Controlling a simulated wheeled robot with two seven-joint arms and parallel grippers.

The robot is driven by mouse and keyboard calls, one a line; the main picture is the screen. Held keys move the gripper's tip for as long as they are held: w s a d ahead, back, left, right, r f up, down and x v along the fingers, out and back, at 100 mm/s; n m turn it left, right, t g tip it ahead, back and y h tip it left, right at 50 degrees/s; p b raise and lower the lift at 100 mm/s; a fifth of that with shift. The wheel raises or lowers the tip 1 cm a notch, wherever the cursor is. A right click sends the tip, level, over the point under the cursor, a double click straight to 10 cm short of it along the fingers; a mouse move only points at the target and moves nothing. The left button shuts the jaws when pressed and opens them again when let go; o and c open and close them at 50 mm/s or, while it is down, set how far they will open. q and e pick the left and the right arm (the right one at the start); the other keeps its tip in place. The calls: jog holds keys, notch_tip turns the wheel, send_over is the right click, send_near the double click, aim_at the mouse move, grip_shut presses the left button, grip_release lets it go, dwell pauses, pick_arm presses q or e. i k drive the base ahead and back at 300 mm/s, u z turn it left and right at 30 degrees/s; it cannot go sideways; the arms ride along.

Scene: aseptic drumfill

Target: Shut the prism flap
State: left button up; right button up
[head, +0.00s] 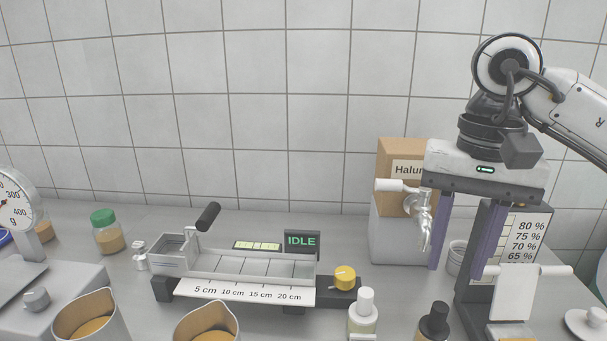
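On the right, a dark stand carries a percent scale (522,238). In front of it a white flap (514,296) with a horizontal bar along its top stands up, apparently the prism flap raised. Its lower end is near the bottom edge of the picture, where a small tan patch shows; the prism itself is not clearly visible. My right gripper (462,268) points down, above and left of the flap's bar. Its two purple fingers are wide apart with nothing held between them. The right finger is close to the bar's left end; contact cannot be told. My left gripper is out of view.
A steel tap (418,212) on a grey block and a cardboard box (398,149) stand behind the gripper. A white-capped bottle (363,314) and dark-capped bottle (434,322) stand in front. A metal trough (173,256) with an IDLE display (301,242) is mid-bench.

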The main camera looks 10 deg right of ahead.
aim_at(515, 286)
jog(key=k, duration=1)
